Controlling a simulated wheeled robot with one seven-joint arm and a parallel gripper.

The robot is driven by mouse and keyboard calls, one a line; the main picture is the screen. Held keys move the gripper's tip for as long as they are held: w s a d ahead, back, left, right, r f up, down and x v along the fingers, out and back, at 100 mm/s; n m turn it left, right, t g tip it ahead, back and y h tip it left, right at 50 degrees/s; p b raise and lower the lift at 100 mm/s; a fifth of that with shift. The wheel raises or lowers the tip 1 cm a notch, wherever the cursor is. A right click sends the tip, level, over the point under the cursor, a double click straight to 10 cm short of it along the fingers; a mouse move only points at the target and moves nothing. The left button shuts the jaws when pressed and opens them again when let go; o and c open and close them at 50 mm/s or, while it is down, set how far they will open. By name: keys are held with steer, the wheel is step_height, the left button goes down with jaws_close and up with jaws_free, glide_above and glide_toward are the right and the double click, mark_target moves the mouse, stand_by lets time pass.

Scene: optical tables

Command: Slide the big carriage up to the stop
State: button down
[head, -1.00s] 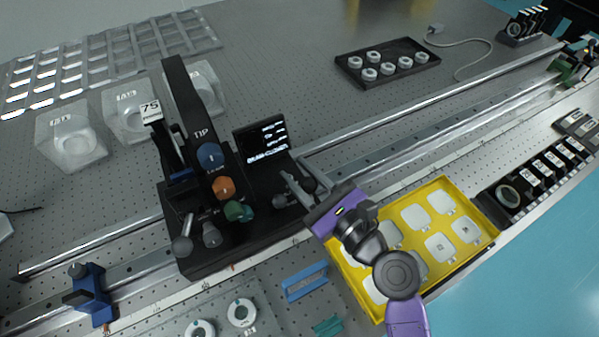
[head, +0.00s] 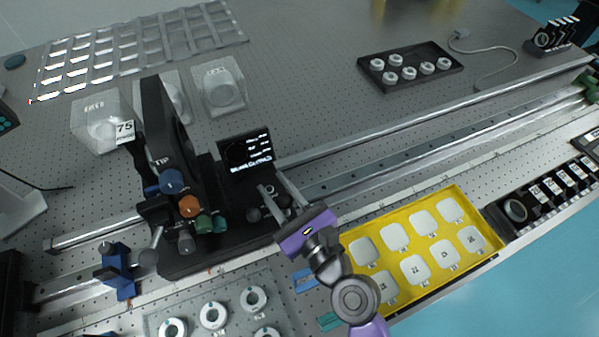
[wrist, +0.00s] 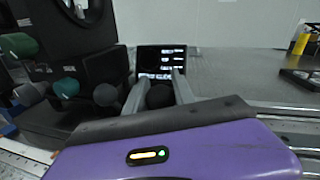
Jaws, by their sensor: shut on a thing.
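The big carriage (head: 215,245) is a black block with a tall plate, a "75" tag and blue, orange and green knobs. It sits on the rail at the left. The blue stop (head: 117,272) is clamped on the rail just left of it, with a small gap between them at the base. My gripper (head: 268,202) is at the carriage's right side, its fingers shut around a dark ball knob (wrist: 159,96). The wrist view also shows the carriage's side (wrist: 92,70) and small lit screen (wrist: 162,60). The stop is not clearly visible there.
A yellow tray (head: 400,292) of pale tiles lies right of my gripper. A grey plate with white rings (head: 235,312) lies in front of the carriage. A black tray of rings (head: 410,68) stands behind the rail. The rail (head: 440,140) right of the carriage is clear.

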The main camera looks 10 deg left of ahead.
mark_target(249, 201)
steer(key=s+a+p, duration=0.1)
steer(key=a, duration=0.1)
steer(key=s+a+p, duration=0.1)
steer(key=s+a, duration=0.1)
steer(key=a, duration=0.1)
steer(key=shift+s, duration=0.2)
steer(key=shift+d, duration=0.1)
steer(key=c, duration=1.1)
jaws_free()
steer(key=shift+r+p, duration=5.7)
steer(key=shift+r, duration=4.3)
steer(key=shift+o, duration=0.2)
